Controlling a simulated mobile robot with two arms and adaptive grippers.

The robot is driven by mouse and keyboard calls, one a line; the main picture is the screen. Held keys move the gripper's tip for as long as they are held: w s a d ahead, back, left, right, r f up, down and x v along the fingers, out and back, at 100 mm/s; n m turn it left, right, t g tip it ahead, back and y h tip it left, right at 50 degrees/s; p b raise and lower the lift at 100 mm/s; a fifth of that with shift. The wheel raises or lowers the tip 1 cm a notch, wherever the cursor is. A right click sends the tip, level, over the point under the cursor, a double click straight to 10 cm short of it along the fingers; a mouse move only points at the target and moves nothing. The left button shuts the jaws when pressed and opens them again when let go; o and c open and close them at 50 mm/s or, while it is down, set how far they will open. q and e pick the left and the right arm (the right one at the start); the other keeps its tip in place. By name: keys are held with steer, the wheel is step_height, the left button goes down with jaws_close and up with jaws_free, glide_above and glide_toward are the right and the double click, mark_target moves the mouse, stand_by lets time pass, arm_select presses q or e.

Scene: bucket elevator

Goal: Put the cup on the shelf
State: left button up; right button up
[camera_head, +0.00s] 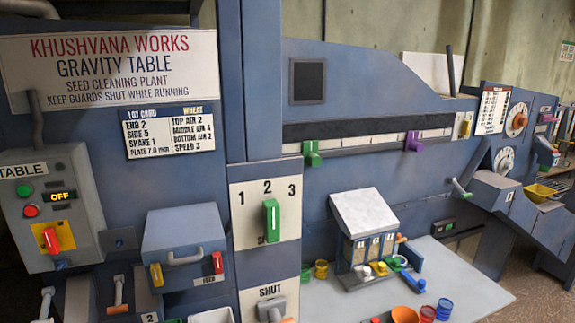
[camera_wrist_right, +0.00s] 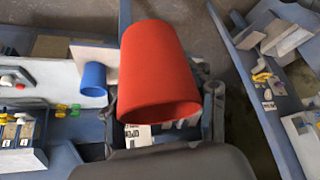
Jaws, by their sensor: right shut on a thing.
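A red cup (camera_wrist_right: 160,75) fills the middle of the right wrist view, tilted, with its wide open rim toward the camera. My right gripper (camera_wrist_right: 165,105) is shut on it, with dark finger parts on both sides. The head view shows a red cup (camera_head: 428,313), an orange cup (camera_head: 405,315) and a blue cup (camera_head: 444,308) at its bottom edge. I cannot tell which of these, if any, is the held one. Neither gripper shows clearly in the head view. I cannot tell which surface is the shelf.
Blue machine panels with levers stand behind. A blue cup (camera_wrist_right: 93,78) is left of the held cup in the right wrist view.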

steer(key=shift+w+d+f+m+b, duration=0.25)
steer(key=shift+w+d+m+b, duration=0.35)
steer(key=shift+w+d, duration=0.3)
steer(key=w+d+r+m+t+h+b, duration=0.1)
steer(key=w+d+m+b, duration=0.3)
steer(key=w, duration=0.4)
steer(key=w+d+r+m+t+h+b, duration=0.1)
steer(key=w+d+r+m+h+b, duration=0.2)
steer(key=w, duration=0.5)
steer(key=shift+w+d+r+m+h+b, duration=0.2)
steer(key=shift+d+r+m+h+b, duration=0.2)
steer(key=shift+d+r+m+b, duration=0.6)
steer(key=shift+a+f+m, duration=0.2)
steer(key=shift+f+m, duration=0.1)
steer(key=shift+f, duration=0.05)
steer(key=shift+w, duration=0.1)
